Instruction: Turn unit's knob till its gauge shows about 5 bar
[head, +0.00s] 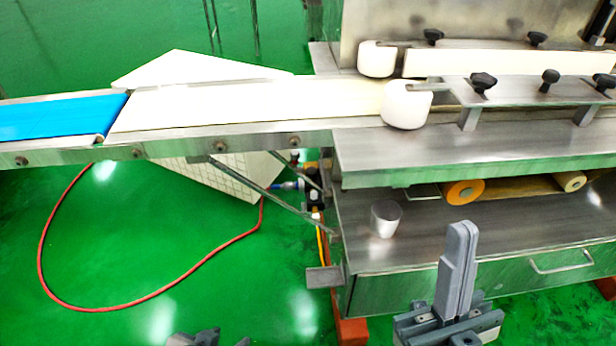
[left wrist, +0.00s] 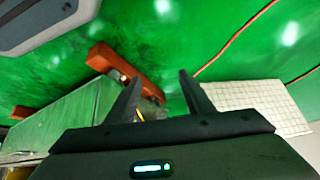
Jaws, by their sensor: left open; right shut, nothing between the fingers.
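The unit (head: 313,188) is a small dark air regulator beside the machine's left leg, under the conveyor, with a blue fitting at its left. Its knob and gauge are too small to tell apart in the head view, so no reading shows. My left gripper (head: 207,338) barely enters at the bottom edge of the head view, below and left of the unit. In the left wrist view it (left wrist: 160,76) is open, with the fingers spread and nothing held. My right gripper (head: 464,230) is shut and empty, before the machine's lower shelf.
A red hose (head: 158,292) loops over the green floor. The conveyor (head: 230,108) overhangs the unit, with a slanted metal brace (head: 262,190) nearby. A red-orange beam (left wrist: 128,68) crosses the left wrist view.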

